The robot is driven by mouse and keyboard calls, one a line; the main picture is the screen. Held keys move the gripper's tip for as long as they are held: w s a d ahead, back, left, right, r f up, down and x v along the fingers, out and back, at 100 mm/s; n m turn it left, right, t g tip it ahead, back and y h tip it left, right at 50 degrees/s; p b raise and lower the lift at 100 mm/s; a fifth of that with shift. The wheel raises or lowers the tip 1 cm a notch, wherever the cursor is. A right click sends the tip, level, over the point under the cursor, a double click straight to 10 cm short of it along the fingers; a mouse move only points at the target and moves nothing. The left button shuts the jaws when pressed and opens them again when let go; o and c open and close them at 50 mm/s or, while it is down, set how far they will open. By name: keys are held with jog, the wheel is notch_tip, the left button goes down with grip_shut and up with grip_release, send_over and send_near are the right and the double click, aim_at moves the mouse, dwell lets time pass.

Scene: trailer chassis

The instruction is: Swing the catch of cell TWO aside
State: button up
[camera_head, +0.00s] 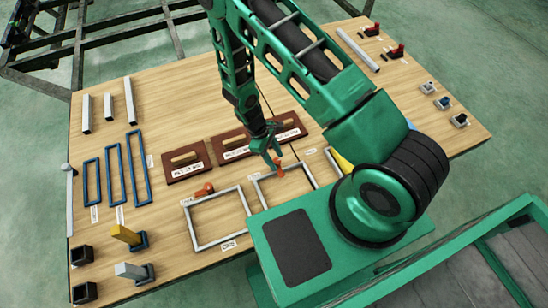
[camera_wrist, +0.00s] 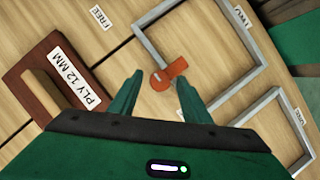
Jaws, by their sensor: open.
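My gripper (camera_head: 272,163) hangs low over the table with its two green fingers apart. In the wrist view the open fingers (camera_wrist: 160,92) lie either side of an orange catch (camera_wrist: 176,67), which is just ahead between the tips. The catch has a round pivot with a pale mark and a short arm lying across the near bar of a grey rectangular frame (camera_wrist: 222,99). The catch also shows in the head view (camera_head: 279,169). Whether a finger touches it is unclear. A tag (camera_wrist: 243,17), seemingly reading TWO, lies at this frame. My arm hides part of the frame in the head view.
Another grey frame (camera_head: 192,232) stands to the left with its own orange catch (camera_head: 204,190). Brown boards with wooden handles, one marked PLY 12 MM (camera_wrist: 60,92), lie behind the frames. Blue frames (camera_head: 115,172) and blocks (camera_head: 126,235) occupy the left side.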

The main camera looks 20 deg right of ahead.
jog(key=c, duration=1)
jog(key=m, duration=0.2)
jog(key=m+g+y, duration=0.1)
jog(key=m, duration=0.1)
jog(key=shift+w+d, duration=0.15)
jog(key=shift+d, duration=0.05)
jog(key=m+y, duration=0.2)
jog(key=m, duration=0.2)
jog(key=shift+d, duration=0.15)
jog(key=m+y, duration=0.1)
jog(key=m, duration=0.2)
jog(key=m+y, duration=0.1)
jog(key=m, duration=0.1)
jog(key=shift+d+m, duration=0.15)
jog(key=shift+m, duration=0.25)
jog(key=shift+m+t+y, duration=0.5)
jog(key=shift+m+y, duration=0.1)
jog(key=shift+m, duration=1.4)
